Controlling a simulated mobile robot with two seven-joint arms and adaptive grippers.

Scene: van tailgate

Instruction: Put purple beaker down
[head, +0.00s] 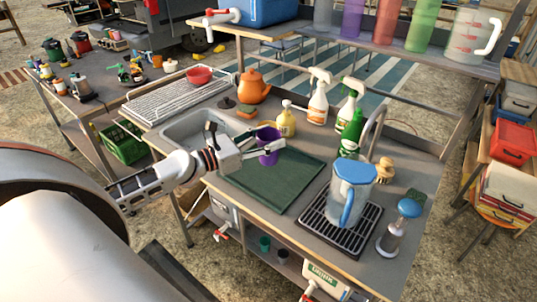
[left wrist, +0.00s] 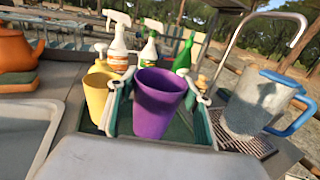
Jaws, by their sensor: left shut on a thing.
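The purple beaker (head: 267,147) is upright between the fingers of my left gripper (head: 262,152). In the left wrist view the beaker (left wrist: 158,105) fills the space between the two fingers, which close on its sides. In the head view it shows over the back left part of the dark green mat (head: 268,182), to the right of the sink. I cannot tell whether its base touches the mat. My right gripper is not in view.
A yellow bottle (head: 285,121) stands just behind the beaker. A clear jug with a blue lid (head: 350,190) stands on a black rack (head: 330,232) to the right. The sink (head: 197,128) is at the left. The front of the mat is clear.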

